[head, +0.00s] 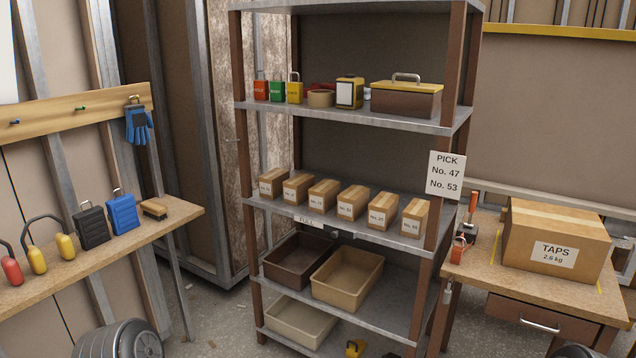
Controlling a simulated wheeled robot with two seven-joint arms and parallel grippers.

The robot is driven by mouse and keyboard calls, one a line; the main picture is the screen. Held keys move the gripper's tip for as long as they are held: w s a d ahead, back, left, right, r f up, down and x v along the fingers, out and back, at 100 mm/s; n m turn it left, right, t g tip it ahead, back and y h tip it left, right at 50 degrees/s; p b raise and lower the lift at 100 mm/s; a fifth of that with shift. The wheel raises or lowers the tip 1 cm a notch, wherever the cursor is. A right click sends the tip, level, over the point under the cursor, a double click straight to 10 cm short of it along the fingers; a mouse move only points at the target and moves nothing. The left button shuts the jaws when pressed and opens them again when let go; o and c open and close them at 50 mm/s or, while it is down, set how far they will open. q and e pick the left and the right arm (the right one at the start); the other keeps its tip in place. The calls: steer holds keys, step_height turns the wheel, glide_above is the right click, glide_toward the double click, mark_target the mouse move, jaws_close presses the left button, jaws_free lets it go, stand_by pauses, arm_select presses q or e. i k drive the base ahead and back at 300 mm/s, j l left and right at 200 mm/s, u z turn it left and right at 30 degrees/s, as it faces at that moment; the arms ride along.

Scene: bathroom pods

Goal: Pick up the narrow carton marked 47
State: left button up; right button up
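Several narrow brown cartons stand in a row on the middle shelf (300,212) of the rack in the head view. The row runs from the leftmost carton (272,182) to the rightmost carton (415,218). Each carries a small white label on its front, too small for me to read surely, so I cannot tell which is marked 47. A white sign (446,175) on the rack's right front post reads PICK No. 47 No. 53. Neither of my grippers is in view.
Below are a brown bin (297,262) and a tan bin (346,278). A large TAPS box (556,240) stands on the right bench. The left bench (165,230) holds blue and black cases and other items.

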mark_target(295, 189)
steer(key=i+j+z, duration=0.45)
steer(key=i+j, duration=0.15)
steer(key=i, duration=0.2)
steer(key=i+j+z, duration=0.45)
steer(key=i+j, duration=0.3)
steer(key=j, duration=0.1)
